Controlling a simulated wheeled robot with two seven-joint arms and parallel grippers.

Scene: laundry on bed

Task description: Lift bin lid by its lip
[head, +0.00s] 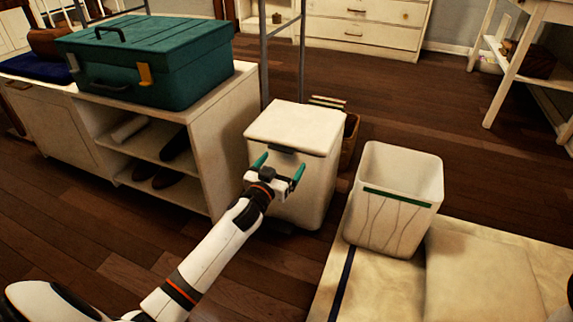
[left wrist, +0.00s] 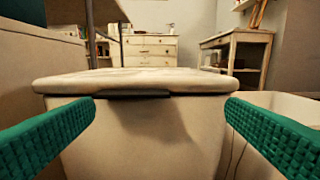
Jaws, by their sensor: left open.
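The white bin (head: 313,188) stands on the wood floor with its lid (head: 296,126) closed. A dark lip (head: 287,150) sits at the lid's front edge. My left gripper (head: 278,169) is open in front of the bin, its green fingers spread wide. In the left wrist view the lid (left wrist: 150,78) lies ahead and the dark lip (left wrist: 133,94) is centred between the open fingers (left wrist: 160,122). Nothing is between the fingers, and they look apart from the lip.
An open white basket (head: 385,222) with a green stripe stands on the bed (head: 467,275), right of the bin. A shelf unit (head: 232,130) with a green case (head: 150,62) is close on the left.

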